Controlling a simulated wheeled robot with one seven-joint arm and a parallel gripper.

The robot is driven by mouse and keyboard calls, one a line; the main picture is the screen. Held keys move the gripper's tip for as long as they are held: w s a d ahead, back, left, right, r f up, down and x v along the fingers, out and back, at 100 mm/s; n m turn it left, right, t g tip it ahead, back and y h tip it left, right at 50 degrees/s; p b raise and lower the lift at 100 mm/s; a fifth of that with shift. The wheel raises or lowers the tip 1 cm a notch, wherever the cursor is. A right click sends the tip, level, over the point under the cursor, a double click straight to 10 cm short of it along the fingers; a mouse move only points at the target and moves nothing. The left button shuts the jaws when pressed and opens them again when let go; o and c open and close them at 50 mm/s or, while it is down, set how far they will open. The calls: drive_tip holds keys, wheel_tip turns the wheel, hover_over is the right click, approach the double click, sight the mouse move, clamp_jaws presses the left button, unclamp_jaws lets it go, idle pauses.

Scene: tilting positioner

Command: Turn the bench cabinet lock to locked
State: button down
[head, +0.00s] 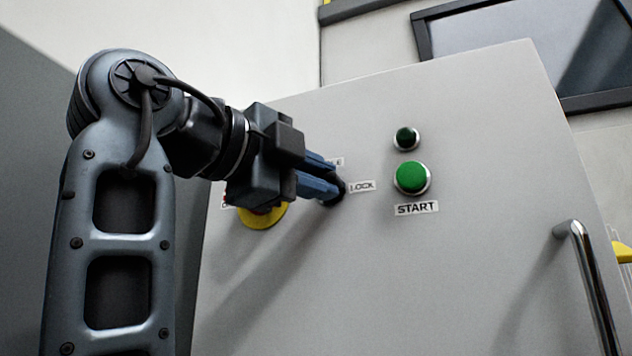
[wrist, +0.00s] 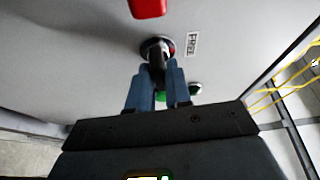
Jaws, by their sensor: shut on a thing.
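The lock knob (head: 339,188) is a dark knob on the grey cabinet front, partly hidden behind my gripper in the head view. A LOCK label (head: 361,187) is to its right, and a partly hidden label (head: 337,161) is above it. My gripper (head: 326,185) reaches in from the left, its blue fingers at the knob. In the wrist view the knob (wrist: 157,52) shows its black handle between the fingertips, and my gripper (wrist: 158,72) is shut on it. A FREE label (wrist: 192,43) is right of the knob there. The exact knob angle is hard to tell.
A green START button (head: 411,177) and a small dark green lamp (head: 406,138) are to the right. A yellow-backed stop button (head: 263,216) is just below my gripper; its red head (wrist: 147,7) shows in the wrist view. A metal handle (head: 588,285) stands out at lower right.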

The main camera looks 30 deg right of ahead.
drive_tip(key=shift+m, duration=0.5)
drive_tip(key=c, duration=1.1)
unclamp_jaws()
drive_tip(key=shift+c, duration=0.2)
drive_tip(key=shift+a, duration=0.1)
drive_tip(key=v, duration=0.7)
drive_tip(key=shift+a+p, duration=0.3)
drive_tip(key=shift+p, duration=0.15)
drive_tip(key=shift+r, duration=0.1)
